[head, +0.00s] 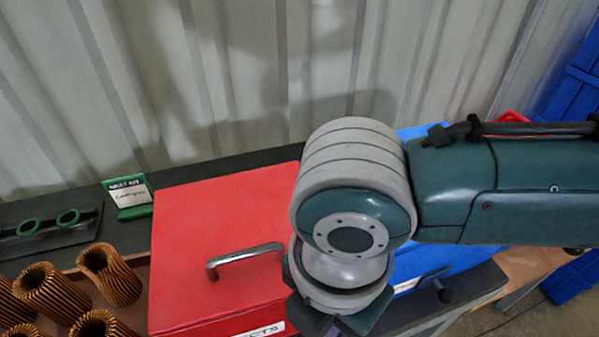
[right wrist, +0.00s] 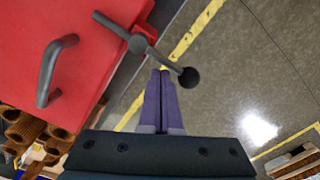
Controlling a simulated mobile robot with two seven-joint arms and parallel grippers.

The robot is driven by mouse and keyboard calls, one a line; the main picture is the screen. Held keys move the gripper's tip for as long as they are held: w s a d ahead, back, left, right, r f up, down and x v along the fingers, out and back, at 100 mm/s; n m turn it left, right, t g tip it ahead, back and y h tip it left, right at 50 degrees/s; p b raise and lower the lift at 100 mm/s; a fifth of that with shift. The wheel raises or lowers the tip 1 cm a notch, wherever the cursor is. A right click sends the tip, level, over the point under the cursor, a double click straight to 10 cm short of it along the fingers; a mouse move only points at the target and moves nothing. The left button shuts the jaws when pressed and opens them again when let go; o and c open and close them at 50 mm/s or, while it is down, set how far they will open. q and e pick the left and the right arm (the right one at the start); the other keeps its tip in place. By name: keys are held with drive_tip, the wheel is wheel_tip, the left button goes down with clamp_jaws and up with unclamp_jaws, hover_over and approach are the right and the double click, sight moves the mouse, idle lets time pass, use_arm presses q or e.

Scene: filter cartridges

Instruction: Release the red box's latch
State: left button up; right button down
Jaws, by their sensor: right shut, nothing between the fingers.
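The red box (head: 220,240) stands on the bench with its lid down and a grey handle (head: 245,260) on top. In the right wrist view the red box (right wrist: 90,75) fills the upper left. Its latch is a dark grey lever (right wrist: 160,57) at the box's front edge, ending in a black ball (right wrist: 188,77). My right gripper (right wrist: 160,73) is shut and empty, its purple fingertips close by the lever near the ball; I cannot tell whether they touch. In the head view my right arm hides the latch and the box's right side. My left gripper is not in view.
A blue box (head: 460,258) with a black-knobbed lever (head: 444,295) stands to the right, partly behind my arm. Brown pleated cartridges (head: 50,292) sit at the left. A green card holder (head: 129,196) stands behind them. Open floor (right wrist: 240,70) lies in front of the bench.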

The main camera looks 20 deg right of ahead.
drive_tip(key=shift+s+d+p, duration=0.2)
drive_tip(key=shift+d+p, duration=0.3)
drive_tip(key=shift+d, duration=0.3)
drive_tip(key=shift+d+p, duration=0.35)
drive_tip(key=shift+d, duration=0.3)
